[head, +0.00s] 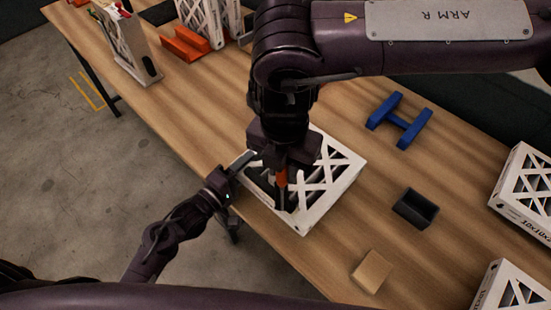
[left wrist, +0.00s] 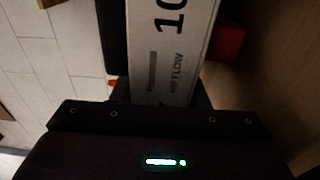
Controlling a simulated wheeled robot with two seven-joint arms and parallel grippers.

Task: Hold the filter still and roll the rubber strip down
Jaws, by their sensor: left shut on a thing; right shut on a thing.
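The filter (head: 304,224) is a white-framed box with a lattice face, lying flat near the table's front edge in the head view. My left gripper (head: 240,163) is shut on its left edge. The left wrist view shows the filter's printed side (left wrist: 172,60) between dark fingers. My right gripper (head: 282,164) is above the filter, shut on an orange-handled tool (head: 282,178). The tool's dark lower end is over the lattice; whether it touches is unclear. I cannot make out the rubber strip; my right arm and gripper hide part of the filter.
The wooden table (head: 190,125) carries a blue H-shaped stand (head: 400,120), a black open box (head: 416,208) and a tan block (head: 371,271).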

